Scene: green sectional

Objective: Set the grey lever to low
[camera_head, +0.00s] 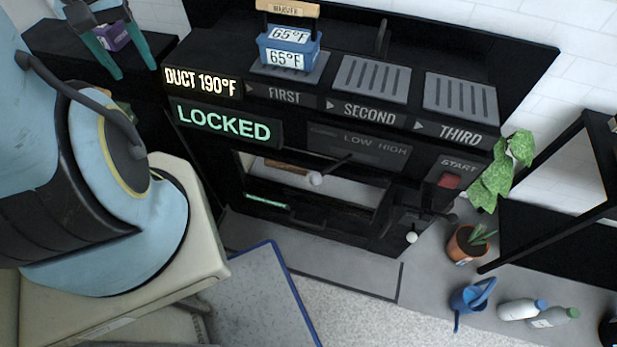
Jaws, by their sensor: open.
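The grey lever (314,178) is a black rod with a pale grey ball at its end, on the front of the black machine. My gripper (135,71) has two teal fingers spread apart at the top left. It is open, far from the lever, with a purple object (114,37) showing behind the fingers.
The machine shows LOCKED (223,122) and DUCT 190°F (201,82). A blue WARMER block (289,48) stands by the FIRST slot. A red START button (449,181) and another white-ended lever (411,238) are at right.

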